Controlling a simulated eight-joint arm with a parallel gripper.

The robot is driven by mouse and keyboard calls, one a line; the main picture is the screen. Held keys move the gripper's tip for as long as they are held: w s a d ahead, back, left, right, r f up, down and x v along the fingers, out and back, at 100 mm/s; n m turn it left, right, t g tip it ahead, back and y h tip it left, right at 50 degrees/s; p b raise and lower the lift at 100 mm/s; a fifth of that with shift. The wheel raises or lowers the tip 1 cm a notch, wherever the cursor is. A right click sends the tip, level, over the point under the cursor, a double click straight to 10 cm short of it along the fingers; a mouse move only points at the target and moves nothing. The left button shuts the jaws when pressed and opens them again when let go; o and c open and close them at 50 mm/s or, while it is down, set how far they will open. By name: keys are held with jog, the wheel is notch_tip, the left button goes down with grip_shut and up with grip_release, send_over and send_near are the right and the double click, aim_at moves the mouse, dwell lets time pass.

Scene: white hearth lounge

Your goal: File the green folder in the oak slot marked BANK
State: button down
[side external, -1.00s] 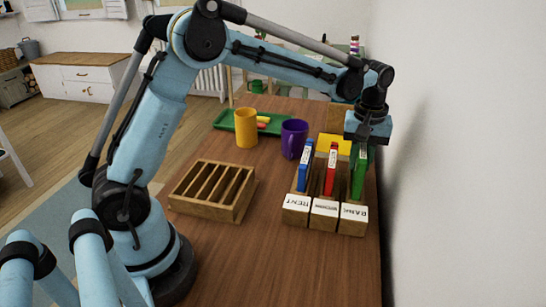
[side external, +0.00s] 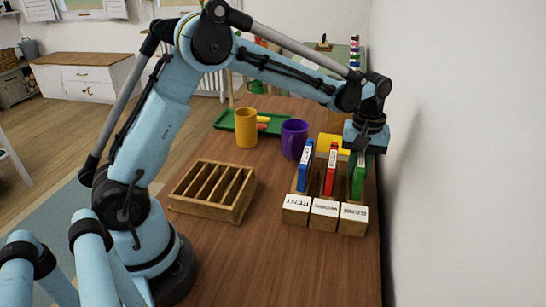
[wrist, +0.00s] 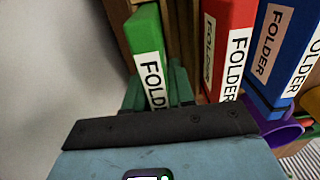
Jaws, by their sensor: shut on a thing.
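The green folder (side external: 357,176) stands upright in the right-hand slot of the oak holder, behind the front block marked BANK (side external: 354,213). It also shows in the wrist view (wrist: 148,50), with part of its FOLDER label hidden by my gripper. My gripper (side external: 360,152) is above the slot and shut on the top of the folder; its fingers flank the folder in the wrist view (wrist: 158,92). The folder's bottom edge is hidden inside the slot, so I cannot tell whether it rests on the floor.
A red folder (side external: 330,172) stands in the middle slot and a blue folder (side external: 305,168) in the RENT slot. A purple mug (side external: 294,138), yellow cup (side external: 246,128), green tray (side external: 226,121) and empty wooden rack (side external: 213,190) share the table. The white wall is close on the right.

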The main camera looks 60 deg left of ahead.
jog(key=shift+f, duration=0.5)
jog(key=c, duration=0.9)
grip_release()
notch_tip(320, 180, up, 12)
jog(key=shift+f, duration=0.2)
jog(key=shift+s+r, duration=0.3)
jog(key=shift+r, duration=0.15)
jog(key=s+f+m+t, duration=0.1)
jog(key=s+m+t, duration=0.1)
jog(key=s, duration=0.4)
jog(key=s+a+f+m+t, duration=0.1)
jog(key=s+m+t, duration=0.1)
jog(key=s+m, duration=0.2)
jog(key=s+a+f+m+t, duration=0.1)
jog(key=s+f+m+t, duration=0.1)
jog(key=s, duration=0.6)
jog(key=shift+s+a+f+m+t, duration=0.1)
jog(key=shift+a+m+t, duration=0.15)
jog(key=shift+m+t, duration=0.3)
